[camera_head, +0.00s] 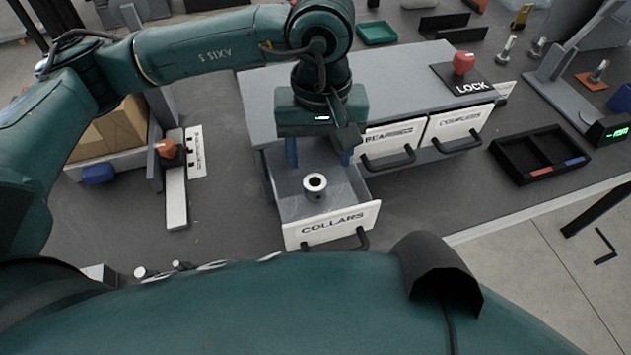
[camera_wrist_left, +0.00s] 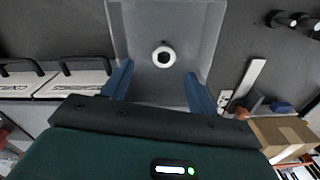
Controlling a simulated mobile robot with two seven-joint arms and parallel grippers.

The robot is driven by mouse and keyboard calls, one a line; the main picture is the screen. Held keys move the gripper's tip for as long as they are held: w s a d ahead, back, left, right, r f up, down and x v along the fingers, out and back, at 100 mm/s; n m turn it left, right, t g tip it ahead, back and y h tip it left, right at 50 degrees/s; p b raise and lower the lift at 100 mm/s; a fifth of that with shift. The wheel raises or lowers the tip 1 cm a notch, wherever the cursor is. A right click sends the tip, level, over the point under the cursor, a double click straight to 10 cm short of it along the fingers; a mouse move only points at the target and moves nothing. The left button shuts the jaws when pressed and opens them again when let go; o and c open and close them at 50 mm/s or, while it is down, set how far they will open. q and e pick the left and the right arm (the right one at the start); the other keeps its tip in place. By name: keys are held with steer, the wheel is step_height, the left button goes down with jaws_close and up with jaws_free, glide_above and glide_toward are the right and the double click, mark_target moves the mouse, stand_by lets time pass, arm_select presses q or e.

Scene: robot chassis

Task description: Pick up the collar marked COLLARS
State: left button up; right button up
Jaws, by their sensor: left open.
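A small pale ring-shaped collar (camera_head: 315,186) with a dark hole sits in the open drawer marked COLLARS (camera_head: 333,224). The collar also shows in the left wrist view (camera_wrist_left: 163,56), lying on the drawer floor apart from the drawer walls. My left gripper (camera_head: 319,160) is over the back part of the drawer, pointing down. Its two blue fingers are spread wide with nothing between them. In the left wrist view the collar lies beyond the fingertips (camera_wrist_left: 160,85). My right gripper does not show in either view.
Two shut drawers, one marked BEARINGS (camera_head: 388,138), stand right of the open one. A red LOCK knob (camera_head: 463,63) is on the cabinet top. A black divided tray (camera_head: 540,155) lies at the right. A cardboard box (camera_head: 110,132) and a lever fixture (camera_head: 175,190) stand left.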

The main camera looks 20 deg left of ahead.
mark_target(315, 182)
arm_select(q)
steer(key=shift+f, duration=0.85)
steer(key=f, duration=0.2)
steer(key=f+p, duration=0.1)
steer(key=f, duration=0.1)
steer(key=shift+s+a, duration=0.1)
steer(key=shift+a, duration=0.3)
steer(key=shift+f, duration=0.65)
steer(key=shift+c, duration=0.3)
